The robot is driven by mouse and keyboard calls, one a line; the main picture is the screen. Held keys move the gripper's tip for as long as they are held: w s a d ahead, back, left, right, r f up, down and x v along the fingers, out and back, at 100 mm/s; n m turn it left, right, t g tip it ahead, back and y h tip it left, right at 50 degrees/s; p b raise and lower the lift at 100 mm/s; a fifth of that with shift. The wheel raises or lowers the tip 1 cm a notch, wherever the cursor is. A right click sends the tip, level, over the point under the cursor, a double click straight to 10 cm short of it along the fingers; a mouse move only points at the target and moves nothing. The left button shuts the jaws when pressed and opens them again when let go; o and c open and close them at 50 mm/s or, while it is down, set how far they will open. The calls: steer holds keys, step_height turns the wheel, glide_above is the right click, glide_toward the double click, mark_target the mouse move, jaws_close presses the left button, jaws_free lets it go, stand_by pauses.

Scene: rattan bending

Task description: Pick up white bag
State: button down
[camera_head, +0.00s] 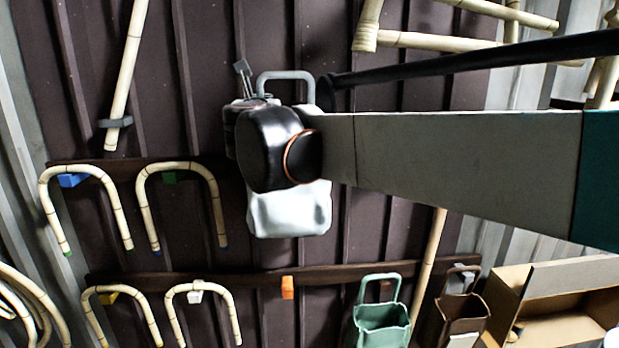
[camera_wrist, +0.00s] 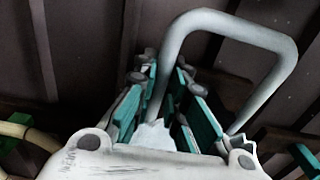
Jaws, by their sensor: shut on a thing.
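The white bag (camera_head: 288,212) hangs in front of the dark wall panel in the head view, its grey looped handle (camera_head: 286,78) rising above it. My black wrist hides the bag's upper part and most of my gripper in that view. In the wrist view, my gripper (camera_wrist: 162,98) has its teal-padded fingers on either side of the bag's near side and handle base. The handle (camera_wrist: 225,22) arches up to the right there. My gripper is shut on the bag. The exact contact is partly hidden.
Bent rattan canes (camera_head: 182,168) hang on pegs at the left. An orange peg (camera_head: 287,287) sits on the lower rail. A green bag (camera_head: 381,318), a brown bag (camera_head: 462,312) and an open cardboard box (camera_head: 560,285) are at the lower right. Rattan poles are at the upper right.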

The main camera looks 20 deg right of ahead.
steer(key=s+d+b+v, duration=0.1)
steer(key=d+b+v, duration=0.1)
steer(key=v, duration=1.6)
steer(key=shift+s+d, duration=0.2)
steer(key=shift+d, duration=0.35)
steer(key=shift+f, duration=0.1)
